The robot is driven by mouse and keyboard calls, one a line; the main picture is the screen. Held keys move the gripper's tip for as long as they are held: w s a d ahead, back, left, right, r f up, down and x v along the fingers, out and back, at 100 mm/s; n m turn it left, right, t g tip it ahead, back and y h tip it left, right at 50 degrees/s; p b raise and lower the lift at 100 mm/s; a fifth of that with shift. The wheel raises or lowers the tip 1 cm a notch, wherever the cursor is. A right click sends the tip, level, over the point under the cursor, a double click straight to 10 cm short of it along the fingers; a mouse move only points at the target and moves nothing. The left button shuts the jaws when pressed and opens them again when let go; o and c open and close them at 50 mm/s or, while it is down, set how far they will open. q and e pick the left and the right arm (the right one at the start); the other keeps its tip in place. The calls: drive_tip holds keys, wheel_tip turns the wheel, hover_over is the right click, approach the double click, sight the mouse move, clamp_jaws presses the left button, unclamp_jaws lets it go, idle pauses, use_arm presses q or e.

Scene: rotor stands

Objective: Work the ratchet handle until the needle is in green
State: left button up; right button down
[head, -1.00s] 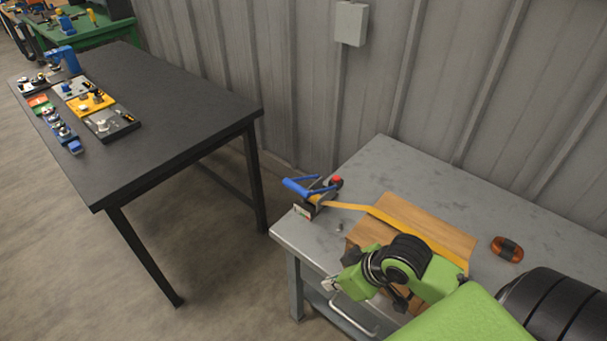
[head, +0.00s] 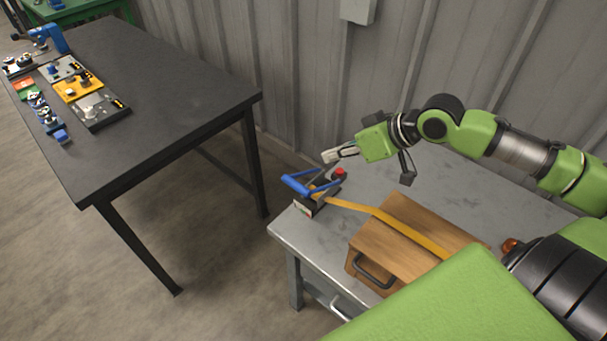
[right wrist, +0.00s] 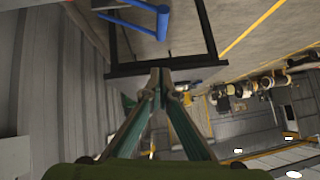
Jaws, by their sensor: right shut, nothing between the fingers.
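The ratchet with its blue handle (head: 297,186) sits at the left corner of the grey table, with an orange strap (head: 374,211) running from it over a wooden box. A red knob (head: 340,171) shows at its back. A small pale plate with a coloured mark, perhaps the gauge (head: 303,207), faces front; its needle is too small to read. My right gripper (head: 329,157) is shut and empty, above and behind the ratchet, apart from the handle. In the right wrist view the fingers (right wrist: 158,78) meet, and the blue handle (right wrist: 150,12) shows at the top edge. My left gripper is not in view.
The wooden box (head: 395,245) with a dark front handle stands on the grey table (head: 290,234). An orange-brown object (head: 509,245) is partly hidden by my arm. A black table (head: 165,95) with several small fixtures stands at left, across a gap. The corrugated wall is close behind.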

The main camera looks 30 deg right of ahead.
drive_tip(key=p, duration=0.2)
hover_over(294, 180)
drive_tip(key=s+d, duration=0.2)
wheel_tip(294, 180, down, 7)
drive_tip(key=f, duration=0.3)
drive_tip(key=shift+s+a+f+p, duration=0.1)
drive_tip(key=shift+s+a+p, duration=0.1)
drive_tip(key=shift+a+p, duration=0.1)
drive_tip(key=shift+s+f, duration=0.1)
drive_tip(key=shift+f, duration=0.35)
